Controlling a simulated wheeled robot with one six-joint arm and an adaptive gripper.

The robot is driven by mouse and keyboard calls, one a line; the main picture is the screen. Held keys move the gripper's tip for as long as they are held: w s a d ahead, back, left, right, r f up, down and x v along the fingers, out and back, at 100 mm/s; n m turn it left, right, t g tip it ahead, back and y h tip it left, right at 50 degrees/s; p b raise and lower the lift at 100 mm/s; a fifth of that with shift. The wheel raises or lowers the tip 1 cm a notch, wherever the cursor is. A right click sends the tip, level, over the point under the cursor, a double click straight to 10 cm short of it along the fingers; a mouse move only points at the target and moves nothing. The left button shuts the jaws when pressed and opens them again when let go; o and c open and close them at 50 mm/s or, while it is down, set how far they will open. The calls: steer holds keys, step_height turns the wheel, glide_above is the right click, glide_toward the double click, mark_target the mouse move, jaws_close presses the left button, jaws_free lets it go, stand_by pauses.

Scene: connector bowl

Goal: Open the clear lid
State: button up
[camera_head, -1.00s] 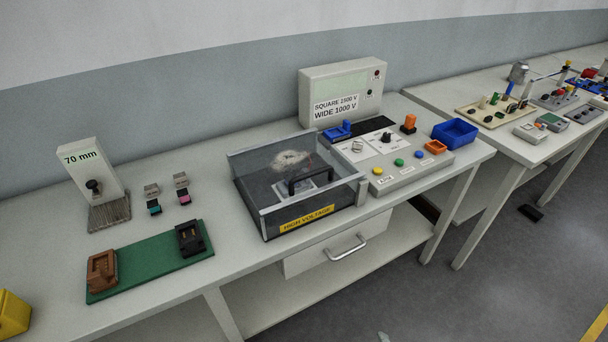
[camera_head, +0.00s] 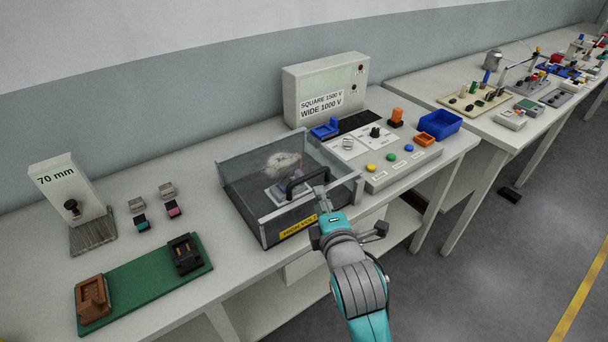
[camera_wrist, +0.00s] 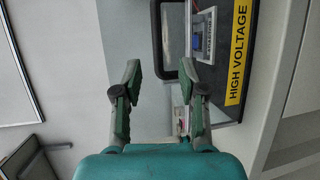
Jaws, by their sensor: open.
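The clear lid (camera_head: 245,172) is down over the grey-edged box, with a black arched handle (camera_head: 307,179) on its top towards the front right. A yellow HIGH VOLTAGE label (camera_head: 298,226) marks the front, partly covered by my arm. My gripper (camera_head: 322,192) is open and empty at the box's front right, close to the handle. In the wrist view my gripper (camera_wrist: 162,76) has its two fingers spread apart, and the black handle (camera_wrist: 157,40) lies just beyond and between the fingertips. I cannot tell whether a finger touches it.
A control panel with coloured buttons (camera_head: 391,157) stands right of the box, with a blue bin (camera_head: 433,126) beyond. A tall meter box (camera_head: 325,88) is behind. Left are a green board (camera_head: 140,283) and small connectors. The bench between them and the box is clear.

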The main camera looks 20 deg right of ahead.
mark_target(311, 178)
steer(key=x, duration=1.1)
steer(key=shift+a+r, duration=0.1)
steer(key=shift+r, duration=0.05)
jaws_close()
